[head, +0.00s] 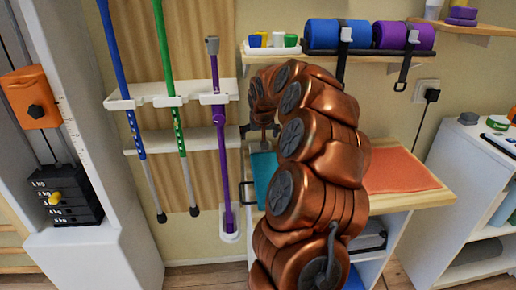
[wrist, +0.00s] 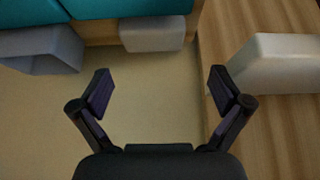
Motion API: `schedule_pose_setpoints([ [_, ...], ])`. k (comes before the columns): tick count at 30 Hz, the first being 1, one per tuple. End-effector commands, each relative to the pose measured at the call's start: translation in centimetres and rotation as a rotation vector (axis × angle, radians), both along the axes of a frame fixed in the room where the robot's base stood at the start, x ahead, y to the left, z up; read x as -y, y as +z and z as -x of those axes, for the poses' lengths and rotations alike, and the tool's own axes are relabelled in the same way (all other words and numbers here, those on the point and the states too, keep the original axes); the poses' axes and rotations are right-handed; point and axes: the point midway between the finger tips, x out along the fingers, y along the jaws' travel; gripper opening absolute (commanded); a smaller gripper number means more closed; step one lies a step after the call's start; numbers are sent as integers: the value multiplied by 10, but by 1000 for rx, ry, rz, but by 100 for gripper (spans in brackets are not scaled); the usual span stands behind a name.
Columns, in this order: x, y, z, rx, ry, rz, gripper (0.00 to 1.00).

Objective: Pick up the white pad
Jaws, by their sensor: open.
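My gripper (head: 263,132) is in front of the wall, just right of the wooden wall panel and above the work table. In the wrist view my gripper (wrist: 160,85) has its two dark fingers spread wide, with nothing between them. I cannot tell for sure which thing is the white pad. The wrist view shows a pale block (wrist: 152,34) beyond the fingers, at a teal surface's edge, and a larger white block (wrist: 280,63) beside the right finger against wood. Neither touches the fingers. My arm hides part of the table in the head view.
A white rack (head: 155,95) holds blue, green and purple poles left of my gripper. A shelf (head: 375,57) with blue and purple rolls is above right. The wooden table bears a teal item (head: 262,172) and an orange mat (head: 397,170). A white cabinet (head: 450,160) stands right.

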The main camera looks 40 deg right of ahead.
Motion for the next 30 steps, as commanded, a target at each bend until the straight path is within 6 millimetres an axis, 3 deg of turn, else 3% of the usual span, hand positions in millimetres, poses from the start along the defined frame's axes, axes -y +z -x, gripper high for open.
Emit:
schedule_pose_setpoints([
  [11,19,-25,-2,-2,-19,-2,100],
  [21,29,-60,-16,-2,-15,-2,100],
  [30,31,-65,-18,-1,-14,-2,100],
])
